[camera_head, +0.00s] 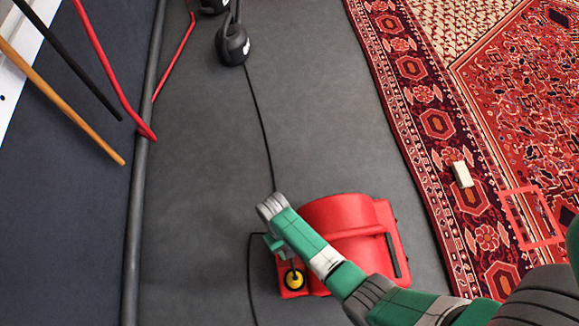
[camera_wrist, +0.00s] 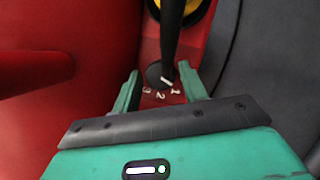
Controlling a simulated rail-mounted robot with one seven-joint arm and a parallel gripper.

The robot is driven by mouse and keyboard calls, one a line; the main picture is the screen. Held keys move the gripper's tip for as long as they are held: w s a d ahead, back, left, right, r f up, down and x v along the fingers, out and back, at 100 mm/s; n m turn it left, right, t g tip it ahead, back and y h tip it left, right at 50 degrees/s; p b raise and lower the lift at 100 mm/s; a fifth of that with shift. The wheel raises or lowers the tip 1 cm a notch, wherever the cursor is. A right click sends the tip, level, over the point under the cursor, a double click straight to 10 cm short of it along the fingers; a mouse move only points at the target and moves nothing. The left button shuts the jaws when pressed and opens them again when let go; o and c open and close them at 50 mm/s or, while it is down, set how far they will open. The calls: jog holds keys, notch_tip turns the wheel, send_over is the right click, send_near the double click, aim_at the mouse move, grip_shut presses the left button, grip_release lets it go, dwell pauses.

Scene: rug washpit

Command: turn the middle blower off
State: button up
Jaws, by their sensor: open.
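A red blower (camera_head: 345,225) stands on the grey floor under my arm. In the wrist view its red housing (camera_wrist: 60,50) fills the left side. A black dial (camera_wrist: 157,76) with a white pointer mark sits on a red panel with white numerals 1, 2 and 3. The mark points toward the lower right, near the 1. A black bar or cord crosses the dial's upper part, and a yellow round part (camera_head: 293,280) lies behind it. My gripper (camera_wrist: 161,88) is open, with its green fingertips on either side of the dial, apparently not touching it. In the head view my gripper (camera_head: 276,246) is at the blower's left end.
A black cable (camera_head: 262,125) runs along the floor to a black kettlebell-shaped object (camera_head: 232,44). Red patterned rugs (camera_head: 432,120) lie to the right, with a pale block (camera_head: 462,174) on one. Poles (camera_head: 60,100) lean at the left wall. Floor left of the blower is mostly clear.

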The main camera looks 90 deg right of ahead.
jog(key=shift+c, duration=0.4)
jog(key=c, duration=0.6)
jog(key=shift+r+n+p, duration=0.35)
jog(key=shift+n+p, duration=0.25)
jog(key=shift+p, duration=0.2)
jog(key=shift+w+n+g+h+p, duration=0.1)
jog(key=shift+n+g+h+p, duration=0.35)
jog(key=shift+n, duration=0.35)
jog(key=shift+f+n, duration=0.3)
jog(key=shift+n, duration=0.5)
jog(key=o, duration=0.7)
